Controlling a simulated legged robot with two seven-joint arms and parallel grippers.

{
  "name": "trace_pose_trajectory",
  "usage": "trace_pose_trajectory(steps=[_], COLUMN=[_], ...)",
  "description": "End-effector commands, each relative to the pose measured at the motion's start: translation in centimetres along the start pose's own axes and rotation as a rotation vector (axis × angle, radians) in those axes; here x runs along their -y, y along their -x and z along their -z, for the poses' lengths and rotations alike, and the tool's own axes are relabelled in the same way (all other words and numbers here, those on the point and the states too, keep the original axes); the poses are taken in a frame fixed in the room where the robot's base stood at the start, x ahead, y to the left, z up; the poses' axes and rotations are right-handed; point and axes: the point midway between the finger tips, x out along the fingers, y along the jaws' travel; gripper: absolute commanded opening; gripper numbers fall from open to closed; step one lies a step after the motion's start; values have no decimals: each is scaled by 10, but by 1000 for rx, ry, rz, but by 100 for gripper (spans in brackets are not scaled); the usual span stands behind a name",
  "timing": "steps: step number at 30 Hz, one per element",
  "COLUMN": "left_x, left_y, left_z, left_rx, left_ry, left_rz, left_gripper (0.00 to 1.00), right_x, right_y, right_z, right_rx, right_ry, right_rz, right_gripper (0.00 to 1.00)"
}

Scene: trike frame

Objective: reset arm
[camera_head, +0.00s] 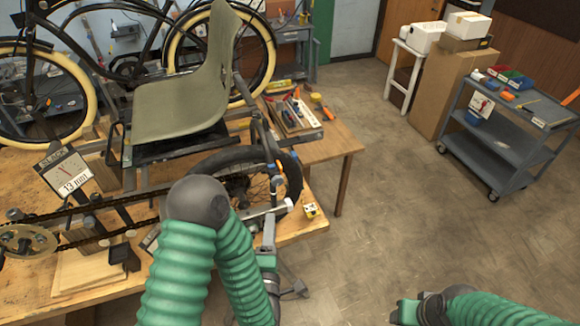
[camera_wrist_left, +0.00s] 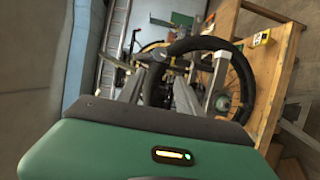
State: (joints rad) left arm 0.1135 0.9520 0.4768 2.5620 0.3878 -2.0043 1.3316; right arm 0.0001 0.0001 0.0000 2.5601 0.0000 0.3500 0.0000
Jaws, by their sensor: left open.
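My left gripper (camera_head: 284,262) hangs beside the front edge of the wooden workbench, below the trike's small black wheel (camera_head: 283,200). In the left wrist view, the two grey fingers of the left gripper (camera_wrist_left: 160,88) stand apart in front of the wheel (camera_wrist_left: 238,85). The trike frame with its grey-green seat (camera_head: 180,105) rests on the bench. My right gripper (camera_head: 405,312) is low at the bottom right over the floor; its fingers are too unclear to read.
A grey cart (camera_head: 505,140) with coloured bins stands at right. The floor (camera_head: 375,220) between bench and cart is clear.

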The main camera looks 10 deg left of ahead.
Motion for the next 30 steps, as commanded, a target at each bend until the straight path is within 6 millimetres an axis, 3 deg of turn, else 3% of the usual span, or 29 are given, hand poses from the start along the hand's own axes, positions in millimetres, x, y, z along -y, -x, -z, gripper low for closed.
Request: trace_pose_trajectory(steps=[5, 9, 12, 16, 19, 24, 27, 30], left_x=[21, 74, 112, 151, 170, 176, 174, 172], left_y=[-8, -21, -16, 13, 47, 105, 122, 127], left_z=[-6, -19, -20, -5, 17, 53, 63, 66], left_rx=[44, 199, 357, 593, 794, 1081, 1167, 1191], left_ry=[-88, -372, -633, -960, -1178, -1391, -1433, -1441], left_rz=[64, 252, 407, 593, 723, 870, 907, 918], left_gripper=[42, 42, 42, 42, 42, 42, 42, 42], right_x=[0, 0, 0, 0, 0, 0, 0, 0], right_y=[-14, -45, -67, -94, -114, -132, -134, -133], right_z=[-3, -10, -16, -22, -27, -31, -32, -31], right_rx=[0, 0, 0, 0, 0, 0, 0, -1], right_ry=[0, 0, 0, 0, 0, 0, 0, 0], right_rz=[0, 0, 0, 0, 0, 0, 0, 0], right_gripper=[55, 55, 55, 55, 55, 55, 55, 55])
